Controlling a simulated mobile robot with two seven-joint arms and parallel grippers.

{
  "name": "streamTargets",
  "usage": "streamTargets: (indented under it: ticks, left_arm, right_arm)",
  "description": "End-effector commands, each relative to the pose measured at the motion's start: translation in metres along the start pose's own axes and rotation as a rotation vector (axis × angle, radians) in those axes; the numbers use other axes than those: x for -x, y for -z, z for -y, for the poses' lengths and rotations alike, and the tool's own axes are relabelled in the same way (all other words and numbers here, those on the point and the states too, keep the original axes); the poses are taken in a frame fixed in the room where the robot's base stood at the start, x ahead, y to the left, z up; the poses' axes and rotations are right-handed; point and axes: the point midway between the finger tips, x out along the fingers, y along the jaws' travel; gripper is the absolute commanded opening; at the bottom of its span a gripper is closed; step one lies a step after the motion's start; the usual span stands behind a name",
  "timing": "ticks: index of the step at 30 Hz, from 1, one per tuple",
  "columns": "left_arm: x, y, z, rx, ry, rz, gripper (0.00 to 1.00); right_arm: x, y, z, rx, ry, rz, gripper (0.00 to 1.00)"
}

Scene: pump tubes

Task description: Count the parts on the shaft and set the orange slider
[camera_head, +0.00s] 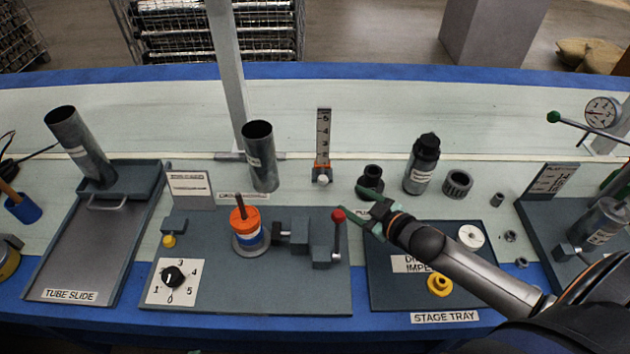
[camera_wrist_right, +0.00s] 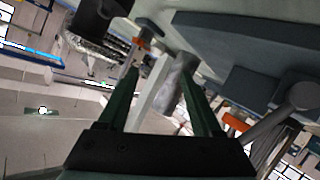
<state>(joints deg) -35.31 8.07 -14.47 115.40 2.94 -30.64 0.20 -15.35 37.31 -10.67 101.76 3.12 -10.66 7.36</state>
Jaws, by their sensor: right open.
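The orange slider (camera_head: 322,166) sits low on an upright numbered scale (camera_head: 323,125) at the back of the bench, with a pale knob in front. The shaft (camera_head: 240,203) stands on the middle fixture and carries orange, white and blue parts (camera_head: 246,224); the exact stack is hard to separate. My right gripper (camera_head: 358,208) is open and empty, with green fingers, right of and nearer than the scale, beside the red-ball lever. In the right wrist view its fingers (camera_wrist_right: 160,75) are apart; the slider appears as a small orange patch (camera_wrist_right: 142,42). My left gripper is not in view.
A red-ball lever (camera_head: 338,215) and dial (camera_head: 173,277) stand on the fixture. A grey tube (camera_head: 260,158) is left of the scale; a dark fitting (camera_head: 371,174) and bottle (camera_head: 423,163) are right. The stage tray (camera_head: 385,290) lies beneath my right arm.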

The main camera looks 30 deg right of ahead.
Motion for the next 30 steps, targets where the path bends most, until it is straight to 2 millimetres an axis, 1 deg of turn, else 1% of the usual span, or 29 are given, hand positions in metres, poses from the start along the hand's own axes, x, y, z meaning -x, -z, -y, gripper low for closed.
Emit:
streamTargets:
  ticks: [1,5,8,12,21,25,30]
  left_arm:
    - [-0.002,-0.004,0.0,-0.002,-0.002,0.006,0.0]
    - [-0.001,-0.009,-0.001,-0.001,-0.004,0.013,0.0]
    - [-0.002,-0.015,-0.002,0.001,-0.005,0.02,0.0]
    - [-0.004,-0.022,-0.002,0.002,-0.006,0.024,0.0]
    - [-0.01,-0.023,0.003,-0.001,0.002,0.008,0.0]
    - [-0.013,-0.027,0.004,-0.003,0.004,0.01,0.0]
    - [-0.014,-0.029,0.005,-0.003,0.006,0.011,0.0]
  right_arm:
    - [-0.004,-0.001,-0.003,0.008,-0.002,-0.005,0.67]
    - [-0.014,0.001,-0.004,0.008,-0.004,-0.008,0.67]
    - [-0.027,0.001,-0.004,0.009,-0.005,-0.008,0.67]
    - [-0.05,0.001,-0.004,0.007,-0.005,-0.008,0.67]
    - [-0.097,0.001,-0.003,0.008,-0.004,-0.007,0.67]
    - [-0.112,0.001,-0.003,0.007,-0.003,-0.006,0.67]
    - [-0.123,0.001,-0.003,0.008,-0.002,-0.005,0.67]
